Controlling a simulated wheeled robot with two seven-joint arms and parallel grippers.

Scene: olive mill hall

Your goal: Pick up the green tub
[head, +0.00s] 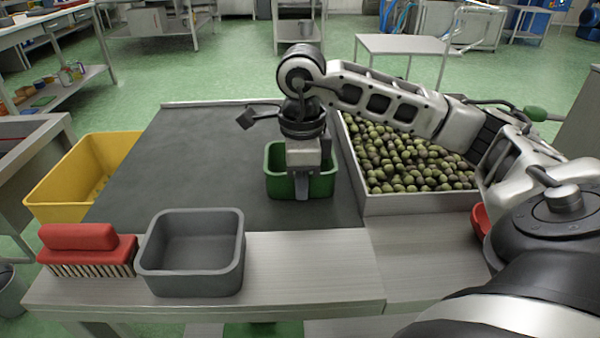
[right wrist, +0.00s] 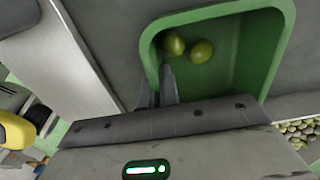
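The green tub (head: 276,184) is at the dark mat's right side, beside the olive crate. My right gripper (head: 302,192) points down over its near wall. In the right wrist view, the tub (right wrist: 262,55) holds two green olives (right wrist: 188,48). There the right gripper's fingers (right wrist: 160,88) are close together, one inside the tub and one outside, with the wall between them. They look shut on the wall. I cannot tell whether the tub rests on the mat. My left gripper is not in view.
A metal crate (head: 420,204) of olives stands right of the tub. A grey bin (head: 192,274) and a red brush (head: 86,247) sit at the near left. A yellow crate (head: 54,203) is at the left edge. The dark mat (head: 190,150) is mostly clear.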

